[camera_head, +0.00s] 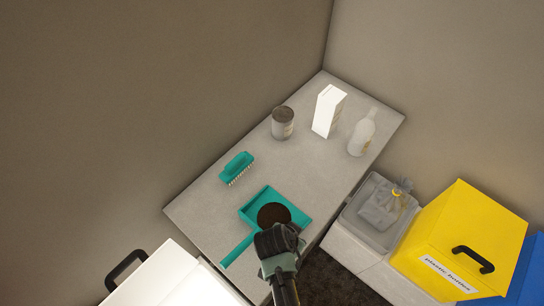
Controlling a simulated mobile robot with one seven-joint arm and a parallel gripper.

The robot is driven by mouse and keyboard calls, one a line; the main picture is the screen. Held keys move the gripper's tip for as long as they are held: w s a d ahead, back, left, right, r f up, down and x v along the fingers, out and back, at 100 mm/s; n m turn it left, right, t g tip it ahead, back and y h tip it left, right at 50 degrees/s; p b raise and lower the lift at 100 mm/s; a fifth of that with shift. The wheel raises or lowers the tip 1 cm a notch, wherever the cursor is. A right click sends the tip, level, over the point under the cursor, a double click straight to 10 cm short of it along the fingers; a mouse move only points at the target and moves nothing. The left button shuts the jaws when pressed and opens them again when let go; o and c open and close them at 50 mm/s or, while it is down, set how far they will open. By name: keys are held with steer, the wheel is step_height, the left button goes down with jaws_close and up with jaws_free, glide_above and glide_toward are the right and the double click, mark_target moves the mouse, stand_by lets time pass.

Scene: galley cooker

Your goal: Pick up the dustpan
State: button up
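The teal dustpan (259,201) lies on the grey counter (207,203), its handle (237,250) pointing to the lower left. A dark brown round patch (273,213) shows in its pan; I cannot tell whether it is dirt or something else. My gripper (274,233) is over the lower right part of the pan, at the near edge of the counter, and hides part of it. The fingers are seen from behind and above, so their opening is hidden. I cannot tell whether they touch the dustpan.
A teal brush (237,168), a can (282,123), a white carton (328,111) and a pale bottle (362,134) stand or lie farther back on the counter. A grey bin (357,219) with a bag and a yellow bin (462,232) are at the right. Walls close off the back.

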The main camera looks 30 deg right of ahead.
jaws_close()
stand_by(1.4)
